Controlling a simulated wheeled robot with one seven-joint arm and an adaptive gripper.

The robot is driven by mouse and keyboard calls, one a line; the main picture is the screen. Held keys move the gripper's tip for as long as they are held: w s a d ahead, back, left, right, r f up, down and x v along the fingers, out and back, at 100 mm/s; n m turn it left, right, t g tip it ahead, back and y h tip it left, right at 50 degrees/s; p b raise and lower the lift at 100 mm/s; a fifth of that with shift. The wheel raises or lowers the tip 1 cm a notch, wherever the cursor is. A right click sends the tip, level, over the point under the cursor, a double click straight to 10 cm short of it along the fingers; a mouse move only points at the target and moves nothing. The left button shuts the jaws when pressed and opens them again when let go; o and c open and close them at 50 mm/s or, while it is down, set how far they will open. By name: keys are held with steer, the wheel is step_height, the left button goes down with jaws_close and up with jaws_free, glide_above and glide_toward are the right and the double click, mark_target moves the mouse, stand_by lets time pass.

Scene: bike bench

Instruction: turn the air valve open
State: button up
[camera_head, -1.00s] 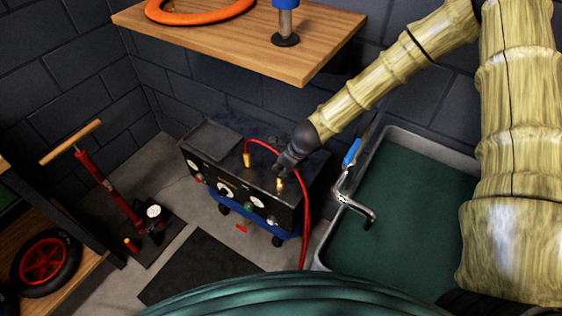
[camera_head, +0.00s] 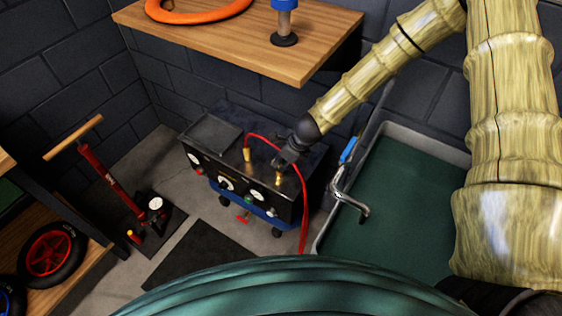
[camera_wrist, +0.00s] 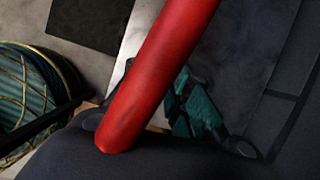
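The black air unit (camera_head: 232,172) stands on the floor by the wall, with gauges and knobs on its front. A small red handle (camera_head: 243,217) shows low at its front; I cannot tell for sure that it is the air valve. Two brass fittings stand on top, one at the left (camera_head: 247,154) and one at the right (camera_head: 279,179). My gripper (camera_head: 284,161) is over the top of the unit, close to the right fitting and the red hose (camera_head: 304,215). Its fingers are too small and dark to read. In the wrist view a large red tube (camera_wrist: 155,80) blocks the middle.
A grey basin (camera_head: 400,135) with a bent metal spout (camera_head: 350,203) and blue lever (camera_head: 348,150) is at the right. A wooden shelf (camera_head: 235,45) overhangs the unit. A red floor pump (camera_head: 110,190) stands left. A dark mat (camera_head: 200,255) lies in front.

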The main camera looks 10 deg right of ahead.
steer(key=shift+o, duration=0.6)
steer(key=shift+r, duration=0.1)
steer(key=shift+d+r, duration=0.15)
steer(key=shift+r, duration=0.05)
steer(key=v, duration=1.1)
steer(key=shift+s, duration=0.2)
steer(key=shift+x, duration=5.65)
steer(key=shift+w+r, duration=0.1)
